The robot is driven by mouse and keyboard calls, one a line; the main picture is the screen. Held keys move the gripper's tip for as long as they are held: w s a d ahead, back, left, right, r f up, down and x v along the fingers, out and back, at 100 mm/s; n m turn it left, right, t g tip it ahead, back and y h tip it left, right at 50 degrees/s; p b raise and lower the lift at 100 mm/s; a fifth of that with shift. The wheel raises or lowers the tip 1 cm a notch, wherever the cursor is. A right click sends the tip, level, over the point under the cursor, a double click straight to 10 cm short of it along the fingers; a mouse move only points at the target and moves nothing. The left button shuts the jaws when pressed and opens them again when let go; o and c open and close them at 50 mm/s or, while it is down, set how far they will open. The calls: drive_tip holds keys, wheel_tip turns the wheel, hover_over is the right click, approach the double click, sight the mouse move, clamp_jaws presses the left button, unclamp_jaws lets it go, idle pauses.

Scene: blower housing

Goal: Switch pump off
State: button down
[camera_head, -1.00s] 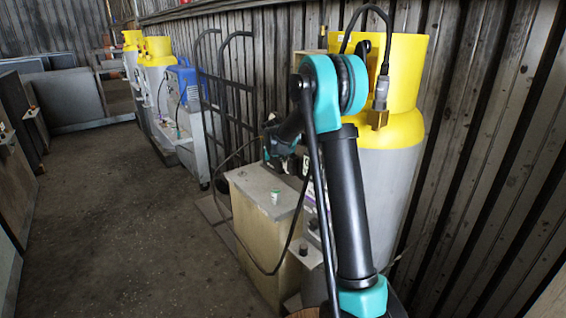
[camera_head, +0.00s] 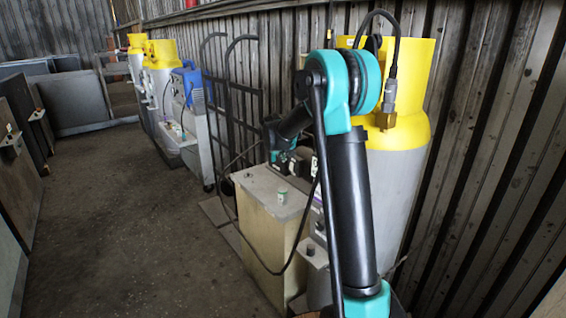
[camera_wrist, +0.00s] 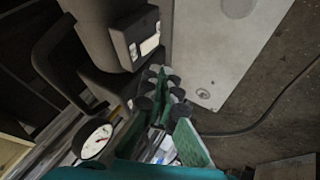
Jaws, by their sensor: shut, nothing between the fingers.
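A dark pump-like housing (camera_wrist: 105,35) fills the upper left of the wrist view. Its end bears a pale rectangular face (camera_wrist: 149,45) that looks like a switch; its position cannot be told. My gripper (camera_wrist: 172,82) has green fingers with dark tips and is shut and empty. In the picture its tips lie just below the pale face; whether they touch the housing cannot be told. In the head view my wrist (camera_head: 288,132) is above the back of a beige box, and the fingers and switch cannot be made out.
The beige box (camera_head: 262,233) carries a small green-and-white can (camera_head: 282,196). A grey-and-yellow cylinder (camera_head: 408,135) stands behind my arm. A round gauge (camera_wrist: 94,140) and a grey panel (camera_wrist: 212,65) show in the wrist view. A dark hose loops beside the box. The floor at left is clear.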

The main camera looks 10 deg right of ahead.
drive_tip(key=s+r, duration=0.3)
drive_tip(key=r, duration=0.3)
drive_tip(key=shift+s+a, duration=0.2)
drive_tip(key=shift+a, duration=0.05)
